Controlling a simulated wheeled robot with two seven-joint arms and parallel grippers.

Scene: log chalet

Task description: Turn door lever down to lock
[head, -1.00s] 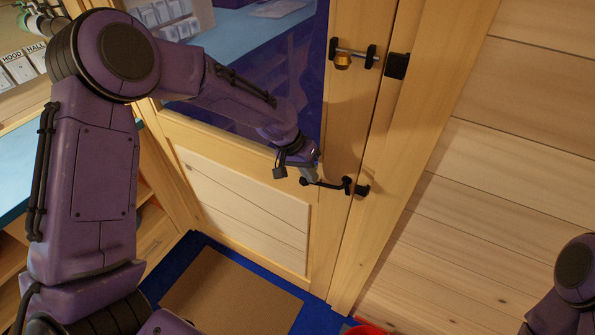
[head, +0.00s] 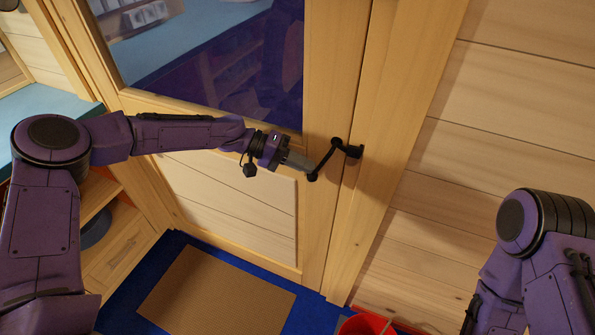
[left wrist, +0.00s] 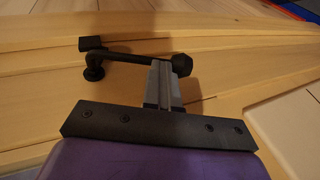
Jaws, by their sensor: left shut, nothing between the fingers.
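The black door lever (head: 323,162) is on the wooden door near its right edge. In the head view it slopes from its pivot down and left to a knobbed end. My left gripper (head: 308,166) is shut with nothing held, its grey fingers at the lever's lower end. In the left wrist view the shut fingers (left wrist: 163,72) overlap the lever bar (left wrist: 132,60) beside its end knob; whether they touch it I cannot tell. A black catch (head: 354,151) is on the frame beside the pivot. My right arm shows at the right; its gripper is out of view.
The door has a glass pane (head: 220,60) above and a panel below. A brown mat (head: 215,297) lies on the blue floor. A red container (head: 366,325) stands at the bottom edge. A plank wall (head: 510,110) is on the right.

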